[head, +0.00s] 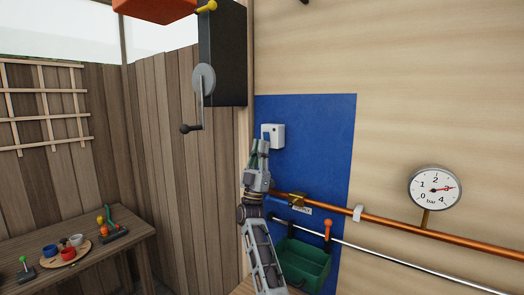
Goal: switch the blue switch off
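A small white switch box (278,131) is mounted on the blue wall panel (320,140). No blue rocker or lever can be made out on it at this size. My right gripper (261,143) points upward just at the lower left of the box, and its fingertips overlap the box's left edge in the picture. I cannot tell whether they touch it. Two slim fingers show close together, but their opening is unclear from this angle. My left gripper is not in view.
A copper pipe (394,232) with a valve and a pressure gauge (435,188) runs right of my arm. A green bin (305,265) is below. A black crank box (223,50) hangs upper left. A table (118,243) with small items stands left.

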